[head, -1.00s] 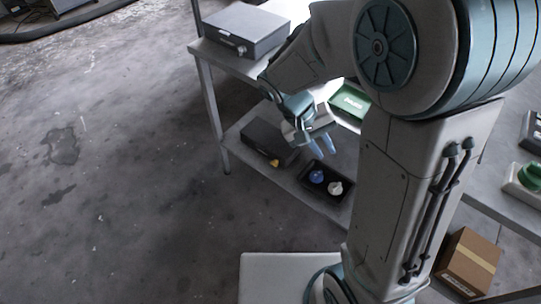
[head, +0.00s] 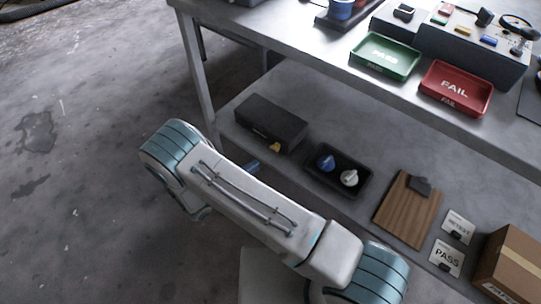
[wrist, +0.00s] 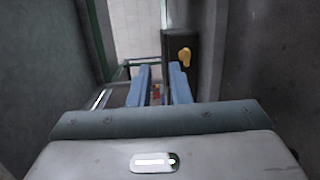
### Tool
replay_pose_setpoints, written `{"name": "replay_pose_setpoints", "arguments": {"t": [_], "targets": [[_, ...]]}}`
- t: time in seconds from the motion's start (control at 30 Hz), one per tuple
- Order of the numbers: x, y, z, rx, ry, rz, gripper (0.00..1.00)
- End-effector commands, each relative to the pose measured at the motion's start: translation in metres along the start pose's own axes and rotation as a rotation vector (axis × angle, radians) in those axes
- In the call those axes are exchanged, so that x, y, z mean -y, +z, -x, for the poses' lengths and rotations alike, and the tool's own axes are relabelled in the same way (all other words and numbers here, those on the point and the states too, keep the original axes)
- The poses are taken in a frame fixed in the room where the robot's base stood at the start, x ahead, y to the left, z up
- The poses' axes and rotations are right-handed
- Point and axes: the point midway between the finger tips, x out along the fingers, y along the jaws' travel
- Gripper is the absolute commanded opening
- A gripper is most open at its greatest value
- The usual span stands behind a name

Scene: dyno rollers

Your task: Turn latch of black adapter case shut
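The black adapter case (head: 262,117) lies closed on the lower shelf, towards its left end. Its yellow latch (head: 275,147) is on the front face, near the right end. In the wrist view the case (wrist: 174,38) is a dark block ahead, right of centre, with the yellow latch (wrist: 184,56) on it. My gripper (wrist: 160,68) is open and empty, its two blue fingers apart. The latch lies beyond the fingertips and to the right, not between them. In the head view my arm hides most of the gripper; a bit of blue finger (head: 252,165) shows in front of the shelf.
A black tray (head: 364,191) with a blue and a white knob is right of the case. A clipboard (head: 398,222), cards (head: 447,258) and a cardboard box (head: 512,265) follow. Green (head: 385,73) and red (head: 440,97) trays sit on the upper table. A table leg (head: 192,80) stands left.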

Motion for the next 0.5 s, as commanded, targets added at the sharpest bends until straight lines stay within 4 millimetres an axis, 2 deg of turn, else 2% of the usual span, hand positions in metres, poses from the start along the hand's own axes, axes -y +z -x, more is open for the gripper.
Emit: {"name": "replay_pose_setpoints", "arguments": {"t": [0.03, 0.1, 0.2, 0.37, 0.5], "targets": [[0.026, -0.002, 0.006, -0.046, 0.024, 0.000, 0.17], [0.042, -0.005, 0.013, -0.096, 0.046, -0.007, 0.17], [0.057, -0.008, 0.019, -0.142, 0.065, -0.016, 0.17], [0.062, -0.010, 0.015, -0.164, 0.075, -0.023, 0.17], [0.061, -0.013, -0.006, -0.161, 0.073, -0.022, 0.17]]}}
